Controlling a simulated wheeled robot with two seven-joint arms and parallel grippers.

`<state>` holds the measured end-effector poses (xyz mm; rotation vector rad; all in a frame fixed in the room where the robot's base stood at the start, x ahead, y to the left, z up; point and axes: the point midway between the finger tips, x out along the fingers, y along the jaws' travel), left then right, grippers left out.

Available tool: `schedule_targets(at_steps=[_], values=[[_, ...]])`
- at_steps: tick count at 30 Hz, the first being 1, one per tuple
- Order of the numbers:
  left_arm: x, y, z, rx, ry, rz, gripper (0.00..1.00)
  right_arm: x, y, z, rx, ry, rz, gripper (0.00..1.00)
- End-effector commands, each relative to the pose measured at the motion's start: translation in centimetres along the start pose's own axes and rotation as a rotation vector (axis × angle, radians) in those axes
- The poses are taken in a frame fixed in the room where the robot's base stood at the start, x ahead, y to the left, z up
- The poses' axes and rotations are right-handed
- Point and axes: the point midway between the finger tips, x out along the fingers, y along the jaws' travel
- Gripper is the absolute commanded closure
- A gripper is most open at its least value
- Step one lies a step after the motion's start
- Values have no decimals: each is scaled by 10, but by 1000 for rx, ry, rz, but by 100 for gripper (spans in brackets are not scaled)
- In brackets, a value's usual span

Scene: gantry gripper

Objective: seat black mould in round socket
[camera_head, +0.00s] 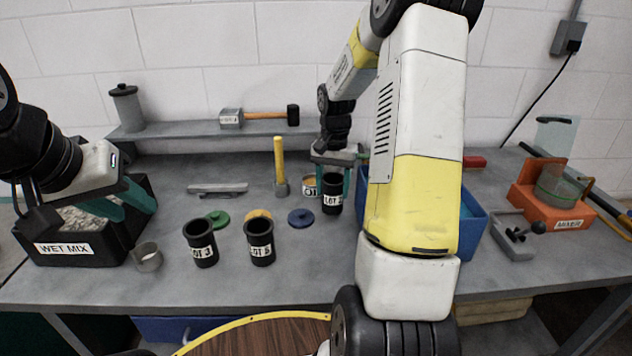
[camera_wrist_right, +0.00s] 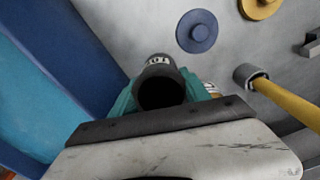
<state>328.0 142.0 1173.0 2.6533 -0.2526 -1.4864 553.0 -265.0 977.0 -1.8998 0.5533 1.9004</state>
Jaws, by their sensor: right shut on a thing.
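My right gripper (camera_head: 333,205) is shut on a black cylindrical mould (camera_head: 332,192) with a white LOT label. In the right wrist view, the mould (camera_wrist_right: 160,92) shows its dark open mouth between the teal fingers. Two more black moulds, the LOT 3 mould (camera_head: 201,243) and another LOT mould (camera_head: 260,242), stand upright at the front of the table. My left gripper (camera_head: 137,208) is by the wet mix box, its teal fingers apart with nothing seen between them. A grey ring-shaped holder (camera_head: 149,257) stands beside the box; I cannot tell whether it is the round socket.
Green (camera_head: 217,219), yellow (camera_head: 259,215) and blue (camera_head: 301,218) discs lie behind the moulds. A labelled round container (camera_head: 309,185) and yellow-handled tool (camera_head: 280,165) are near the held mould. Wet mix box (camera_head: 62,249) left; blue bin (camera_head: 473,222) and orange mixer (camera_head: 563,221) right.

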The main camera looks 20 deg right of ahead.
Motion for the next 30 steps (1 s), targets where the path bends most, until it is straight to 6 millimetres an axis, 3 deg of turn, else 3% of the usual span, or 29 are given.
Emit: schedule_targets(at_steps=[3,14,15,18,30], values=[[0,0,0,0,0,0,64,15,0,0,0,-1,0,87],[0,0,0,0,0,0,64,18,0,0,1,0,0,87],[0,0,0,0,0,0,64,18,0,0,1,0,0,40],[0,0,0,0,0,0,64,18,0,0,1,0,0,24],[0,0,0,0,0,0,64,11,0,0,1,3,-1,24]])
